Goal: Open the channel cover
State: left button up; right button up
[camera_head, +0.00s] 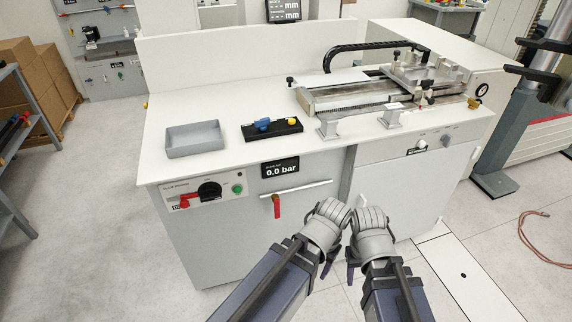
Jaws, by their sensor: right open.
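The white test bench (250,110) stands in front of me. My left gripper (332,210) and my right gripper (371,214) are close together in front of the bench's front face, low and well away from the machine bed. The right one is open and appears empty. The left one's jaws are not clear.
A grey tray (194,139) and a black holder (271,129) with a blue tool and yellow knob sit on the left of the top. A black cable chain (370,46) arches behind the bed. A red-handled lever (277,205) hangs on the front.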

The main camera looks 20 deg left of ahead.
aim_at(324, 80)
jog(key=i+j, duration=0.1)
jog(key=j, duration=0.3)
jog(key=i+j, duration=0.1)
jog(key=j, duration=0.3)
jog(key=i+j, duration=0.1)
jog(key=j, duration=0.3)
jog(key=i+j, duration=0.1)
jog(key=j, duration=0.3)
jog(key=z, duration=0.05)
